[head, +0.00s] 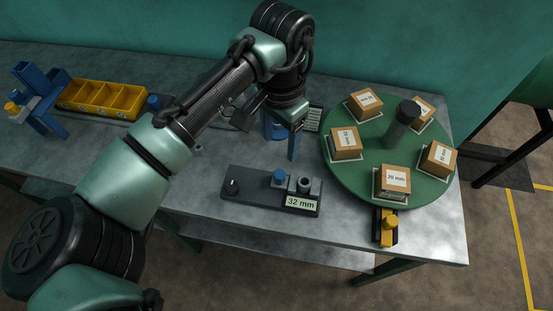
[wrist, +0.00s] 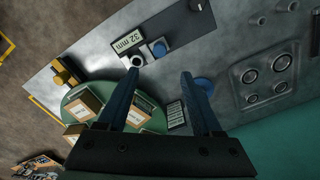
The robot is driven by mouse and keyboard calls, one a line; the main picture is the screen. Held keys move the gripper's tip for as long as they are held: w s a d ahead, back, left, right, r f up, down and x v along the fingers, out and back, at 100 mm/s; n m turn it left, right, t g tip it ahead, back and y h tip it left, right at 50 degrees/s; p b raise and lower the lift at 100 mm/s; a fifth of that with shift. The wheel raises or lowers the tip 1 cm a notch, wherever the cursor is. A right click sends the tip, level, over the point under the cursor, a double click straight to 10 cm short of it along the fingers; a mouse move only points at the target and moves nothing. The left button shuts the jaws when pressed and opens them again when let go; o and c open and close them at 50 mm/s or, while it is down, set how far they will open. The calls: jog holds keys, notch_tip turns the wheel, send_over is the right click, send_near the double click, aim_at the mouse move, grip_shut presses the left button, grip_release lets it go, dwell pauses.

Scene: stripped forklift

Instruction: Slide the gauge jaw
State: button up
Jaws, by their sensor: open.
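The gauge (head: 258,194) is a dark bar on the grey bench with a "32 mm" label (head: 301,203) at its right end. Its jaw appears to be the grey block with a blue knob (head: 278,176); the knob also shows in the wrist view (wrist: 159,48). A hollow grey cylinder (head: 304,184) stands just right of it, and a small black knob (head: 232,186) sits at the left end. My gripper (head: 280,145) is open, with blue fingers pointing down behind the gauge, apart from it. In the wrist view my gripper (wrist: 158,75) shows nothing between its fingertips; the blue knob lies just beyond them.
A green turntable (head: 375,179) at the right carries several labelled boxes, one marked "29 mm" (head: 395,180), around a dark post (head: 402,125). A yellow clamp (head: 387,228) is at the front edge. A yellow bin (head: 103,99) and blue stand (head: 42,100) are at left.

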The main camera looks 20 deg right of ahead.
aim_at(279, 173)
notch_tip(279, 173, down, 12)
jog(key=shift+f+p, duration=0.2)
jog(key=shift+p, duration=0.75)
jog(key=shift+c, duration=0.2)
grip_shut()
jog(key=shift+w, duration=0.1)
dwell(0.6)
